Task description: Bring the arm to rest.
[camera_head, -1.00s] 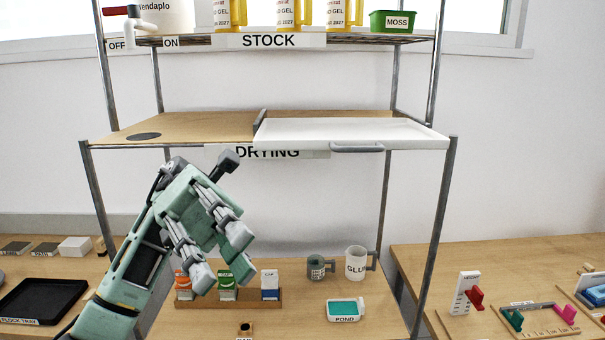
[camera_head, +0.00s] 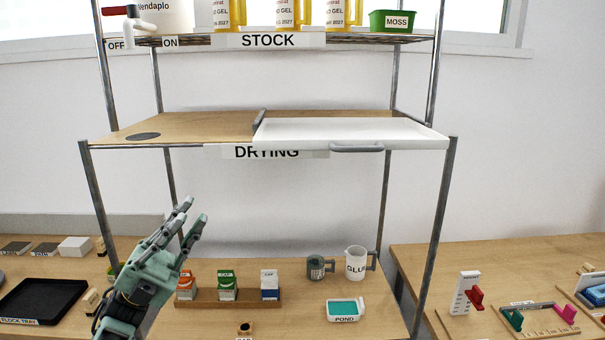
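My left gripper (camera_head: 190,224) is at the lower left, its fingers pointing up and to the right. A gap shows between its fingertips and nothing is held there. It is in front of the left end of the shelf rack, below the drying shelf (camera_head: 185,126) and left of the small boxes. The arm behind it runs out of the bottom of the picture. My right gripper is not in view.
A white tray (camera_head: 350,133) with a grey handle lies on the drying shelf. Below stand a wooden rack (camera_head: 205,300) of small boxes, a glue jug (camera_head: 356,263), a dark mug (camera_head: 316,267) and a pond dish (camera_head: 345,309). A black tray (camera_head: 40,300) lies at left.

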